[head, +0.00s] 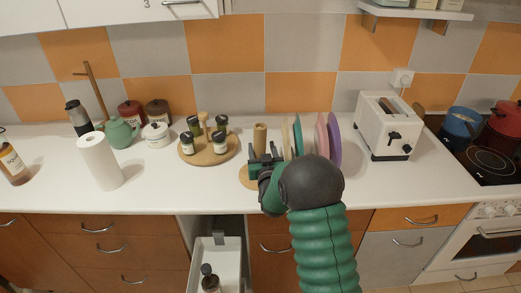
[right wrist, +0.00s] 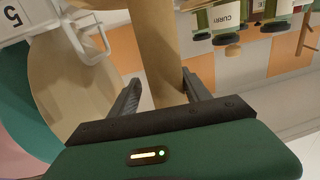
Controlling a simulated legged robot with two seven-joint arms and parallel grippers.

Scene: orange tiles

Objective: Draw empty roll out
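The empty roll, a brown cardboard tube (head: 259,137), stands upright on a round wooden base (head: 247,182) on the counter. My right gripper (head: 263,158) is at the tube, coming in from the front. In the right wrist view, the tube (right wrist: 155,45) stands between the two fingers of the right gripper (right wrist: 161,78). The fingers are spread, with a gap visible on the left side of the tube. The tube's lower end is hidden behind the gripper body in that view. My left gripper is not in view.
Coloured plates (head: 334,140) stand close to the right of my gripper, with a toaster (head: 384,125) beyond. A round board (head: 187,155) with spice jars is on the left. A full paper roll (head: 100,162) stands farther left. An open drawer (head: 230,262) holds bottles below.

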